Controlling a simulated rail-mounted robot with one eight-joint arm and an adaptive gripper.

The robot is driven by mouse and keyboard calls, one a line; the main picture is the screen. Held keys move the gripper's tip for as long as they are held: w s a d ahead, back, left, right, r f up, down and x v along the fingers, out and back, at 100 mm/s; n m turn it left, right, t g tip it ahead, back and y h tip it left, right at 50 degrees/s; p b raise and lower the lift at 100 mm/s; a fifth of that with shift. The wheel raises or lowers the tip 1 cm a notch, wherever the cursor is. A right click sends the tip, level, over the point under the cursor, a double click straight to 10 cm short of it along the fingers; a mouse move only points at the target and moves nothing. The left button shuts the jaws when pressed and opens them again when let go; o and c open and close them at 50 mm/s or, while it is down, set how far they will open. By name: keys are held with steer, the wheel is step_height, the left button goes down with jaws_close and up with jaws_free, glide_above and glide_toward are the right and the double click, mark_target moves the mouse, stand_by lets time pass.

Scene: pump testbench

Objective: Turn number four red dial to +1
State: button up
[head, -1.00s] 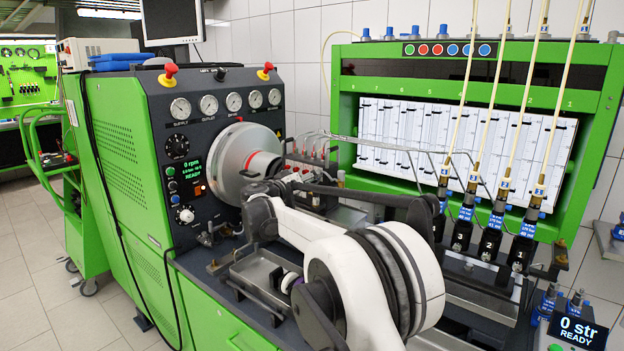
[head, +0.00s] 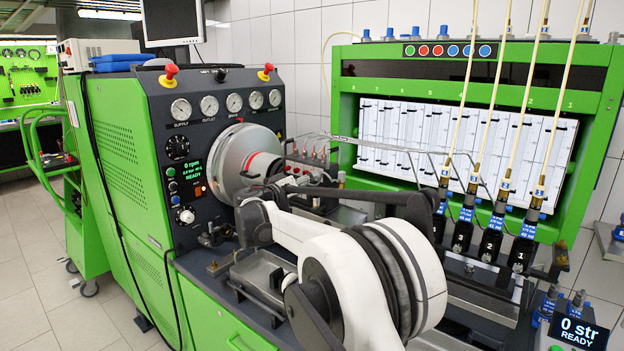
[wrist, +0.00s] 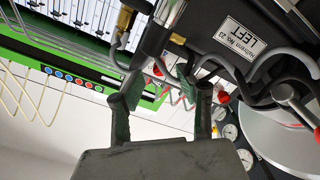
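The red dials (head: 305,154) are several small red knobs in a row on the pump, right of the large silver flange, in the head view. I cannot read their numbers, so I cannot tell which is number four. In the wrist view, a red knob (wrist: 157,70) shows in line with the gap between my fingers, beyond the tips; more red parts show behind. My gripper (wrist: 161,83) is open, its two green-padded fingers apart with nothing clearly held. I cannot tell whether a finger touches a knob. In the head view my wrist is near the flange, and my gripper is largely hidden.
The silver flange (head: 241,158) and gauge panel (head: 213,130) stand left of the knobs. Curved metal pipes (head: 350,139) run right from them. Several injectors with hoses (head: 492,225) stand at right. A black block labelled LEFT (wrist: 240,38) lies close to my fingers in the wrist view.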

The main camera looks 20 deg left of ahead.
steer(key=v, duration=0.9)
steer(key=shift+s, duration=0.35)
